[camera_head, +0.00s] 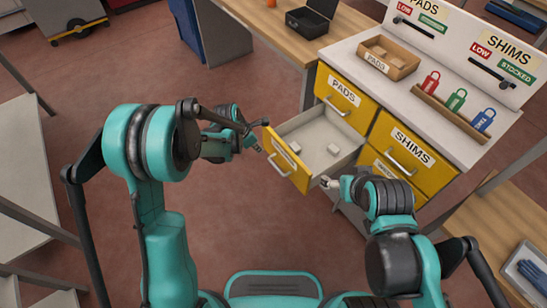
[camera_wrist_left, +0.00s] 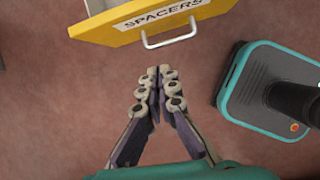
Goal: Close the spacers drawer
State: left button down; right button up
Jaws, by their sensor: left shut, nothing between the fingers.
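The spacers drawer (camera_head: 288,161) stands pulled open from the yellow cabinet, below the pads drawer (camera_head: 343,91). My left gripper (camera_head: 257,146) is just left of the drawer front. In its wrist view the left gripper (camera_wrist_left: 159,72) is shut and empty, with its fingertips apart from the handle in the picture. My right gripper (camera_head: 326,182) is close to the drawer front's right end; its fingers are too small to read.
The shims drawer (camera_head: 408,146) is shut, right of the open drawer. On the cabinet top are a wooden pads box (camera_head: 389,58) and a rack with red, green and blue tags (camera_head: 456,99). A wooden table (camera_head: 262,33) is behind. Red floor left of the drawer is clear.

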pick_arm(q)
jog(key=f+n, duration=0.1)
jog(key=f, duration=0.1)
jog(key=b, duration=0.5)
send_over(280, 158)
jog(key=s+a, duration=0.2)
jog(key=a, duration=0.1)
jog(key=f, duration=0.9)
jog(key=shift+s+d, duration=0.15)
jog(key=shift+d, duration=0.05)
jog(key=shift+w+d, duration=0.35)
jog(key=shift+d, duration=0.1)
pick_arm(e)
jog(key=shift+s+f, duration=0.2)
jog(key=shift+f, duration=2.2)
pick_arm(q)
jog(key=shift+w, duration=0.1)
